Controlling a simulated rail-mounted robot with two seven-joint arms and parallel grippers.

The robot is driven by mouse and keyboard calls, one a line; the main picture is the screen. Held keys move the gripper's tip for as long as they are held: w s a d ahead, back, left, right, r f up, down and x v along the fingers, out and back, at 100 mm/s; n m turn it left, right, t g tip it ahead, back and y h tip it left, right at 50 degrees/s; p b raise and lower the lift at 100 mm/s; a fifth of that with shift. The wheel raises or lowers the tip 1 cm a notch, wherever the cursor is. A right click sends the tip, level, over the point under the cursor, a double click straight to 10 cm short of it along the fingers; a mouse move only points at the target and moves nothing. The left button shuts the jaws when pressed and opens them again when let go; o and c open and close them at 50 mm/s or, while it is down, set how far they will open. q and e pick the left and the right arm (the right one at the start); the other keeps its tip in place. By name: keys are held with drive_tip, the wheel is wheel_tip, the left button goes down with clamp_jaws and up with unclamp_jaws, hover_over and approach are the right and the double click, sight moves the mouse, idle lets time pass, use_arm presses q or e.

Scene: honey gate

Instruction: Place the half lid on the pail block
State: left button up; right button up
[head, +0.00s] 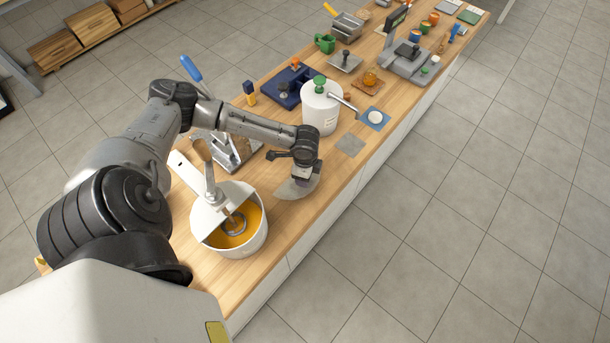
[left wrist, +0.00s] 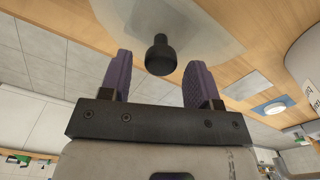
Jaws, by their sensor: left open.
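The half lid (head: 297,188) is a clear, pale piece lying on the wooden counter; it also shows in the left wrist view (left wrist: 205,28). Its black knob (left wrist: 160,56) stands between the purple fingers of my left gripper (left wrist: 158,66), with a gap on both sides. My left gripper (head: 304,176) is open, right over the half lid, and partly hides it. A white pail (head: 236,251) with amber contents stands left of it, nearer my base. A white plate (head: 209,222) covers part of its mouth. I cannot tell which thing is the pail block. My right gripper is not in view.
A tool with a wooden handle (head: 202,150) stands in the pail. A white canister (head: 319,113) with a green knob and a metal spout is beyond the gripper. A grey square (head: 351,144) and a blue mat (head: 384,122) lie near the counter's right edge.

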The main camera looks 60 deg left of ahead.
use_arm(q)
wheel_tip(320, 180, up, 10)
drive_tip(key=shift+r+p, duration=0.15)
drive_tip(key=shift+p, duration=0.3)
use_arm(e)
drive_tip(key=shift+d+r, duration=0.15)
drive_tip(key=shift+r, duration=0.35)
